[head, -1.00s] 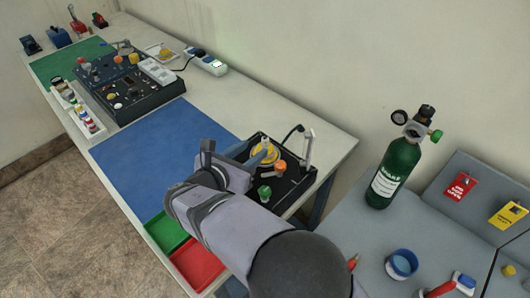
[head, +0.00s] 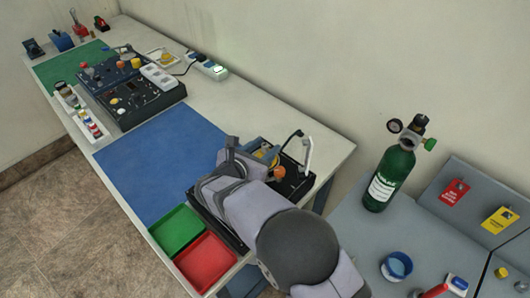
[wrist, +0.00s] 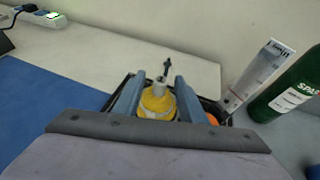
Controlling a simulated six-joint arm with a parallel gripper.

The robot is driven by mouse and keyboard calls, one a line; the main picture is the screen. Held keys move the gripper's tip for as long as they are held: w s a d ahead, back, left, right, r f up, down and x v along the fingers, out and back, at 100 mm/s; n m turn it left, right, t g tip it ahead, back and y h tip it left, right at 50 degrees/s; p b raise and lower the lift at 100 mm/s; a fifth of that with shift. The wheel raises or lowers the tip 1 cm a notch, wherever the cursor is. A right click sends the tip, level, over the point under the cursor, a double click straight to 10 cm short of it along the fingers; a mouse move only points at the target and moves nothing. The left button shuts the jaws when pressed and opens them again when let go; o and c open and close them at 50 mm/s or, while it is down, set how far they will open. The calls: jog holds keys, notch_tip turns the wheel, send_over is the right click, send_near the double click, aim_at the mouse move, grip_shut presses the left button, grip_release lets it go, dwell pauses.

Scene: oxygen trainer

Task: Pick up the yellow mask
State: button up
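The yellow mask (wrist: 158,103) sits between the two blue-grey fingers of my gripper (wrist: 157,98) in the wrist view. It has a pale spout on top. The fingers stand apart on either side of it, and I see no clear grip on it. In the head view my gripper (head: 263,150) is over the black panel (head: 292,186), and only a little of the yellow mask (head: 270,157) shows; my arm hides the rest.
Green (head: 177,231) and red (head: 206,262) trays lie at the bench's front edge. A green oxygen cylinder (head: 392,175) stands further right. The blue mat (head: 160,155) is clear.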

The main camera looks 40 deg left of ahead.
aim_at(265, 144)
jog(key=shift+w, duration=0.15)
jog(key=c, duration=0.9)
notch_tip(265, 144, up, 10)
jog(key=shift+b, duration=1.05)
